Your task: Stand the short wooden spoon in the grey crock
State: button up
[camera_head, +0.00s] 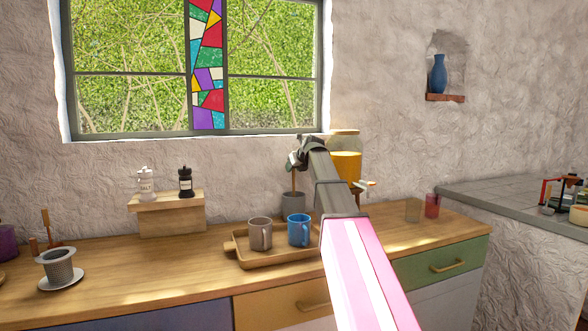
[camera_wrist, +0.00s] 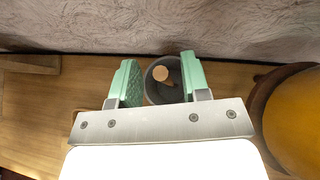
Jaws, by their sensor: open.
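The grey crock (camera_head: 292,202) stands on the wooden counter behind the tray, and its dark mouth (camera_wrist: 155,94) shows between my fingers in the wrist view. The short wooden spoon (camera_head: 294,182) stands upright, its lower part hidden by the crock wall. In the wrist view the spoon's round end (camera_wrist: 160,73) shows over the crock mouth, slightly tilted. My gripper (camera_head: 295,161) is above the crock. Its mint-green fingers (camera_wrist: 158,80) are spread on either side of the spoon, with a gap visible around it.
A wooden tray (camera_head: 252,264) in front holds a grey-brown mug (camera_head: 260,234) and a blue mug (camera_head: 298,230). A small shelf (camera_head: 170,214) with salt and pepper mills stands left. Two glasses stand right.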

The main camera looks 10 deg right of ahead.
jog(key=v, duration=1)
jog(key=shift+s+d+r, duration=0.15)
jog(key=shift+s+r, duration=0.05)
jog(key=shift+s, duration=0.05)
dwell(0.3)
